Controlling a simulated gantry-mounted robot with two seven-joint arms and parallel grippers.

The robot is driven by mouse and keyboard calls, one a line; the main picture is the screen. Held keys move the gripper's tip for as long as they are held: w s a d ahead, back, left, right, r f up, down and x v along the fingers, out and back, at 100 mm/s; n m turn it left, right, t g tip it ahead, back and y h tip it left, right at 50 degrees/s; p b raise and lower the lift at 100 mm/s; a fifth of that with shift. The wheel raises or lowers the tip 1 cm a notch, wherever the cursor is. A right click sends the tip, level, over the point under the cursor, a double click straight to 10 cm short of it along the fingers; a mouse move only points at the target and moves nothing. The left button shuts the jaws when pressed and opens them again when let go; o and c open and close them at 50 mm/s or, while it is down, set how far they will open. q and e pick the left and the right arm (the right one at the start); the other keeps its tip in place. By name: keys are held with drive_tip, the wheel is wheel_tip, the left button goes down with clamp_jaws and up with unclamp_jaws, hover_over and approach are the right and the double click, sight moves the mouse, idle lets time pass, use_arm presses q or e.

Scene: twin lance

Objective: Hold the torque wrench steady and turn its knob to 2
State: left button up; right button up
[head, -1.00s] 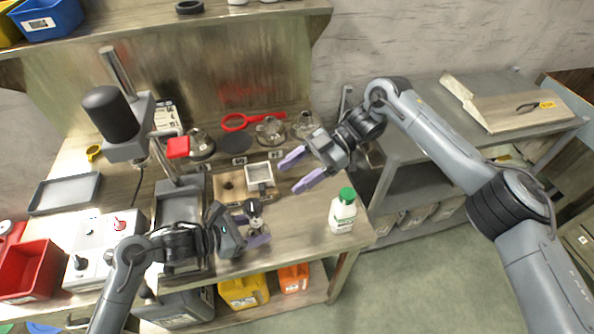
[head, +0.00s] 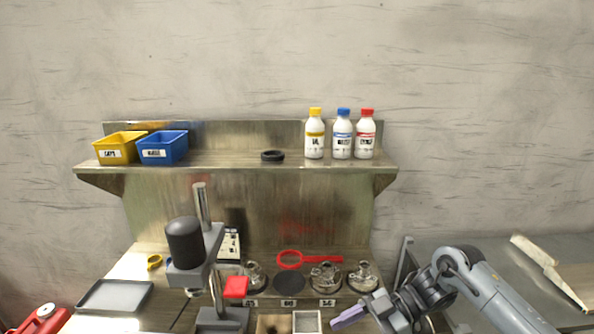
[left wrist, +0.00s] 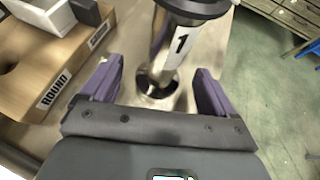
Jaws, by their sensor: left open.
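In the left wrist view an upright metal shaft with a white label reading 1 (left wrist: 180,45) looks like the torque wrench. A dark round top (left wrist: 196,8), perhaps its knob, is cut off by the upper edge. Its lower end meets a round metal base (left wrist: 158,85). My left gripper (left wrist: 157,72) is open, with one purple finger on each side of the shaft and visible gaps to it. The head view leaves out the wrench and my left gripper. At its bottom edge one purple finger of my right gripper (head: 349,317) shows; the other is out of frame.
A wooden block marked ROUND (left wrist: 55,75) lies left of the wrench. The head view shows a press (head: 190,245), a red magnifier (head: 310,259) and a grey tray (head: 115,295) on the bench. Bins and bottles (head: 342,138) stand on the shelf above.

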use_arm(q)
drive_tip(key=v, duration=1.1)
drive_tip(key=shift+f, duration=0.15)
